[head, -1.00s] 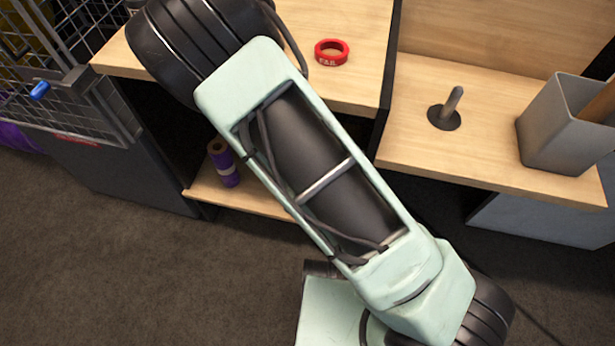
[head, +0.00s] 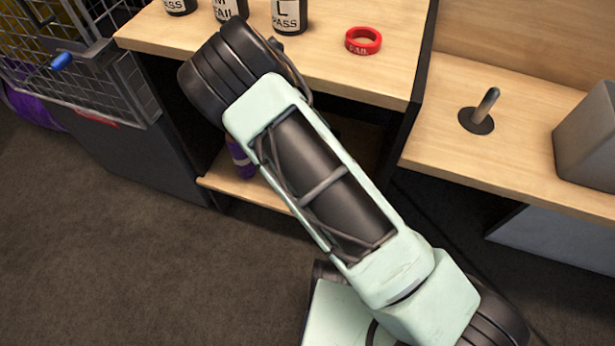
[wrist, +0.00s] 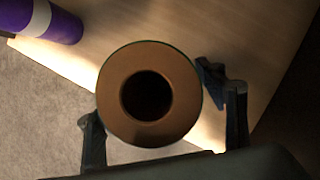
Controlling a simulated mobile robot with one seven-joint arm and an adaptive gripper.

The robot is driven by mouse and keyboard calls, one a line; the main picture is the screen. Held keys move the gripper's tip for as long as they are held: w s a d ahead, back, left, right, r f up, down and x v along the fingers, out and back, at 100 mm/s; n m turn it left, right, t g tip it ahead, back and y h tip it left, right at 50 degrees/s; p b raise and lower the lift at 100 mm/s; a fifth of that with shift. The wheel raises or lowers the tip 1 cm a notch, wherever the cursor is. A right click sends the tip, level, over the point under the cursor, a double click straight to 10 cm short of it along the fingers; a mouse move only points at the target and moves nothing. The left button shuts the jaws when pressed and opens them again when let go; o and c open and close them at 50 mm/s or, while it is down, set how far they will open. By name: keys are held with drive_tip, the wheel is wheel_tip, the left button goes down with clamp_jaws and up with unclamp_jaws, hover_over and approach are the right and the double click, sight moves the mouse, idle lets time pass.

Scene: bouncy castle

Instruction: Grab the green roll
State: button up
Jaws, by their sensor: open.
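The green roll (wrist: 150,57) shows end-on in the wrist view, with a brown end face, a dark round hole and a thin green rim. My gripper (wrist: 158,105) is open, with one finger at the roll's left and the other at its right. The roll lies between the fingers, and I cannot tell whether either finger touches it. In the head view my own arm hides the gripper and the green roll.
A purple roll (wrist: 45,18) with a pale band is close by at the upper left; it also shows on the lower shelf (head: 265,193). Above, the tabletop (head: 330,68) holds labelled bottles (head: 289,14) and a red ring (head: 363,41). A peg (head: 486,103) stands at right.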

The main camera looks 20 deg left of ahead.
drive_tip(key=c, duration=1.7)
drive_tip(key=shift+c, duration=0.2)
drive_tip(key=shift+r, duration=0.2)
